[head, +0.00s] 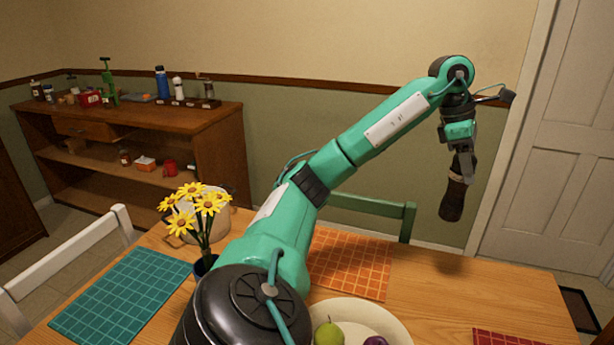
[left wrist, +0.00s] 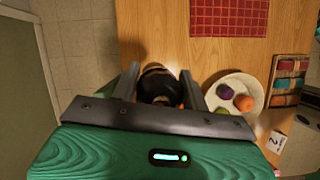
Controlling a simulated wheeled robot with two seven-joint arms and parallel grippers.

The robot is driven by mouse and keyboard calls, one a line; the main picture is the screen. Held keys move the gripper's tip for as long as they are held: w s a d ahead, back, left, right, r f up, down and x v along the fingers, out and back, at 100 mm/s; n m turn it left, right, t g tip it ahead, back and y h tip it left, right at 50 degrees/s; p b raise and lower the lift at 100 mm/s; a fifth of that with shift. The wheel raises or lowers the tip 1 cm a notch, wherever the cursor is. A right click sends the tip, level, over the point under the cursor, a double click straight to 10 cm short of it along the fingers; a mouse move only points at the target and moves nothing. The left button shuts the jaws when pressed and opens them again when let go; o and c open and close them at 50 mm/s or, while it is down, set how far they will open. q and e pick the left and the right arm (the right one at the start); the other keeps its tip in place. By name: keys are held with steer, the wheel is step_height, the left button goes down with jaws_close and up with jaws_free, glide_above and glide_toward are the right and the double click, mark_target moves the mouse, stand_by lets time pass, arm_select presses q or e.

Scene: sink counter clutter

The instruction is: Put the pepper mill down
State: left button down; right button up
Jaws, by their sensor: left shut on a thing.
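The pepper mill (head: 453,201) is dark brown, nearly black. My left gripper (head: 462,168) is shut on its upper part and holds it roughly upright, slightly tilted, in the air by the table's far edge. In the left wrist view the dark top of the pepper mill (left wrist: 158,84) shows between the two fingers of my left gripper (left wrist: 158,90). The wooden table (head: 450,290) lies below, its bare wood also around the mill in the left wrist view. My right gripper is not in view.
A plate (head: 398,325) with fruit, an orange mat (head: 350,264), a teal mat (head: 120,295), a red mat (left wrist: 230,17) and a vase of yellow flowers (head: 203,208) are on the table. A green chair (head: 372,208) stands behind it. Bare wood lies right of the orange mat.

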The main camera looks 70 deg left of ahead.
arm_select(q)
step_height(320, 180, down, 20)
steer(key=b, duration=0.2)
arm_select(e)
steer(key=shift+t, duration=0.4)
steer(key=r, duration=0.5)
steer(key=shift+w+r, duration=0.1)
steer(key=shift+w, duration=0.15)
arm_select(q)
steer(key=shift+f, duration=0.15)
steer(key=c, duration=0.7)
jaws_free()
